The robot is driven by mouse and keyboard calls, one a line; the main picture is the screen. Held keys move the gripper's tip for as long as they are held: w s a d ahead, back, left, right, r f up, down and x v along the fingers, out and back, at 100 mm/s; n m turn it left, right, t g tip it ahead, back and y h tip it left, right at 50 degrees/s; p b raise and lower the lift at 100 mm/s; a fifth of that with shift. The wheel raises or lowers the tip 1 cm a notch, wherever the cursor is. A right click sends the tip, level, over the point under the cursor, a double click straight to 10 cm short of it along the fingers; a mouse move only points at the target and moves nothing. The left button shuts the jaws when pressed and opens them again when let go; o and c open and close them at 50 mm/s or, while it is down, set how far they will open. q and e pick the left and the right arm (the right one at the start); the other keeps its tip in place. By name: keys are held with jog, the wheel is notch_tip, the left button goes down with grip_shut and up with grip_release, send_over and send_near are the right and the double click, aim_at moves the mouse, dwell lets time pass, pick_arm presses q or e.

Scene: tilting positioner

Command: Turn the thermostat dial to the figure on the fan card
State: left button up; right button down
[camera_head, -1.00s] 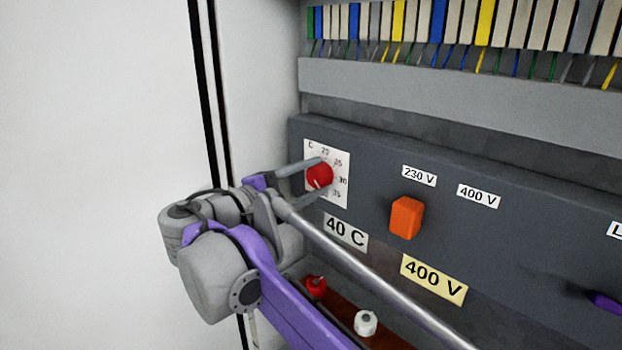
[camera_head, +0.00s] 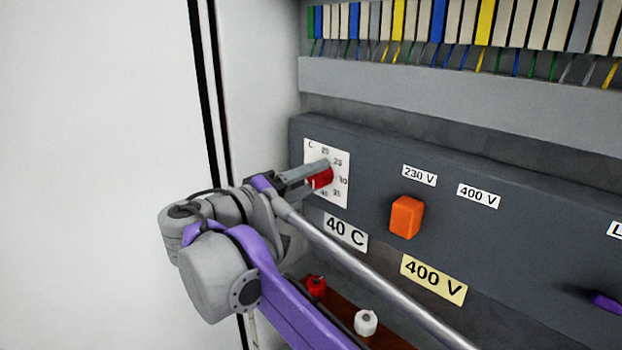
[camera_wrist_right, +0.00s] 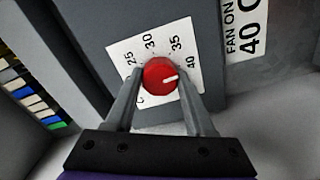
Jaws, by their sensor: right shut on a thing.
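The red thermostat dial (camera_head: 321,179) sits on a white scale plate (camera_head: 313,152) with figures around it on the dark grey panel. My right gripper (camera_head: 318,177) is shut on the dial, one finger on each side, and partly hides it in the head view. In the right wrist view, the dial (camera_wrist_right: 159,75) sits between the fingertips (camera_wrist_right: 160,88). Its white mark points right, near the 40, seemingly slightly past it clockwise. The fan card (camera_head: 346,232) reads 40 C; in the wrist view the fan card (camera_wrist_right: 246,30) shows "FAN ON". My left gripper is not in view.
An orange knob (camera_head: 406,217) stands right of the dial, with 230 V and 400 V labels above and a yellow 400 V card (camera_head: 433,279) below. Red (camera_head: 316,286) and white (camera_head: 366,322) knobs are lower down. A purple part (camera_head: 606,302) shows at right. A pale wall stands left.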

jog(key=shift+m, duration=0.3)
jog(key=shift+c, duration=1.3)
grip_release()
jog(key=b+v, duration=0.1)
jog(key=v, duration=1)
